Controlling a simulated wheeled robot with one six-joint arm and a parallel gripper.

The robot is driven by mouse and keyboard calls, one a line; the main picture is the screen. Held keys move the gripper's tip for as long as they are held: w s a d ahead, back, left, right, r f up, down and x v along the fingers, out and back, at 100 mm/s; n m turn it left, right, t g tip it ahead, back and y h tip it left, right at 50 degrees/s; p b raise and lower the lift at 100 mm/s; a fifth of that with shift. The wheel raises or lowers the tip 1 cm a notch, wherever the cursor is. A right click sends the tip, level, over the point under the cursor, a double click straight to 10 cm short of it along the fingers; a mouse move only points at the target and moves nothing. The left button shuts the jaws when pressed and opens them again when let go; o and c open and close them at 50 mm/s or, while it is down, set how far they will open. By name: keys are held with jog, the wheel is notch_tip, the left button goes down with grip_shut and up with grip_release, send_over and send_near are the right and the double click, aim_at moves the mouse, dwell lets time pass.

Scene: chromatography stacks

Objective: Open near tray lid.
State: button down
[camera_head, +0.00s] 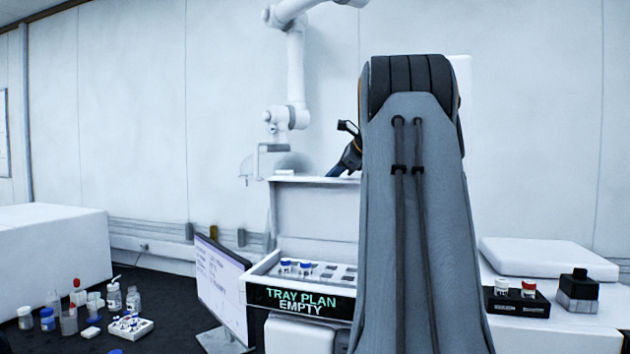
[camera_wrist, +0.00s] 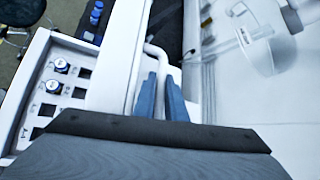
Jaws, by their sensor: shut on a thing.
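The near tray (camera_head: 262,268) is open in the head view, with blue-capped vials (camera_head: 305,267) in some of its slots. Its white lid (camera_head: 315,207) stands raised, roughly upright, at the back of the tray. The tray also shows at the left of the wrist view (camera_wrist: 25,95), beside the lid (camera_wrist: 113,65). My gripper's blue fingers (camera_wrist: 162,100) are shut on the white lid handle (camera_wrist: 155,50). In the head view my gripper (camera_head: 338,169) is at the lid's top edge, and my arm hides the tray's right part.
A monitor (camera_head: 222,285) stands to the left, near loose bottles and a white vial rack (camera_head: 130,327). At right, a closed white lid (camera_head: 548,257) and a black vial holder (camera_head: 517,302) sit near my arm. Another white robot arm (camera_head: 294,75) hangs behind.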

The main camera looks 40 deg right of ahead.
jog(key=shift+d, duration=0.15)
jog(key=c, duration=2.1)
grip_release()
jog(key=shift+w, duration=0.1)
notch_tip(320, 180, up, 10)
jog(key=shift+b, duration=0.85)
